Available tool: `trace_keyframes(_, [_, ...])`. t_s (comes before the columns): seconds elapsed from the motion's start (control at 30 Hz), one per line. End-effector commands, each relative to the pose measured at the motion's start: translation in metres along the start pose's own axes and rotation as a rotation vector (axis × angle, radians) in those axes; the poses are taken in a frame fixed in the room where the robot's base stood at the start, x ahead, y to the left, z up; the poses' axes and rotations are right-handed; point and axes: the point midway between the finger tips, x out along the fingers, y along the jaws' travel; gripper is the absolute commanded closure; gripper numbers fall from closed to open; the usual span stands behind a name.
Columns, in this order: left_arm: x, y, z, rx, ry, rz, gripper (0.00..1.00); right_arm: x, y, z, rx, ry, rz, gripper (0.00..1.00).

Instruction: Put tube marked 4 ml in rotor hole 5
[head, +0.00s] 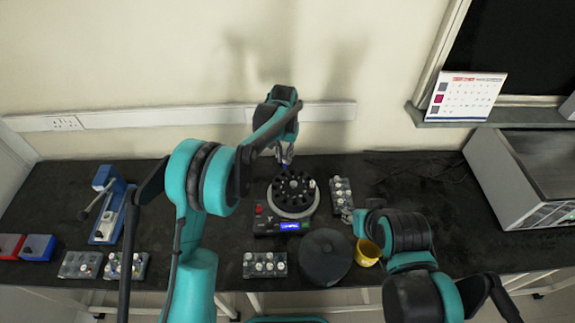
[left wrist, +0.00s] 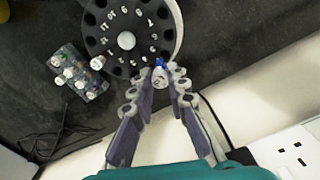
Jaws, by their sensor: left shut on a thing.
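My left gripper (head: 285,160) is at the back edge of the black rotor (head: 284,196) of the centrifuge. In the left wrist view my left gripper (left wrist: 157,86) is shut on a tube (left wrist: 160,75) with a white cap and some blue at its end. The cap's marking is too small to read. The tube is beside the rotor's rim, near the numbers 4 and 5; I cannot tell whether it touches a hole. The rotor (left wrist: 109,36) shows white numbers around its hub. A white-capped tube (left wrist: 97,62) sits at the rotor's edge.
A tube rack (head: 341,197) stands right of the centrifuge and another (head: 265,265) in front. The round dark lid (head: 326,257) and a yellow cup (head: 368,252) are at front right. More racks (head: 82,265) and a blue device (head: 108,211) stand left. A wall is close behind.

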Motion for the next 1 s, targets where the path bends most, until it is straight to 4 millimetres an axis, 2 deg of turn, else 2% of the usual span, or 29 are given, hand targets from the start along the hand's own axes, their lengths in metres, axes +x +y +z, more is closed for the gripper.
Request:
trace_keyframes(0.27, [0.009,-0.005,-0.007,-0.009,0.0,0.0,0.94,0.001,0.0,0.001,0.0,0.0,0.0,0.6])
trace_keyframes(0.7, [0.04,-0.005,-0.007,-0.008,0.0,0.0,0.94,0.014,0.0,0.011,0.0,0.0,0.0,0.6])
trace_keyframes(1.0, [0.041,-0.005,-0.007,-0.008,0.0,0.0,0.94,0.014,0.0,0.01,0.0,0.0,0.0,0.6])
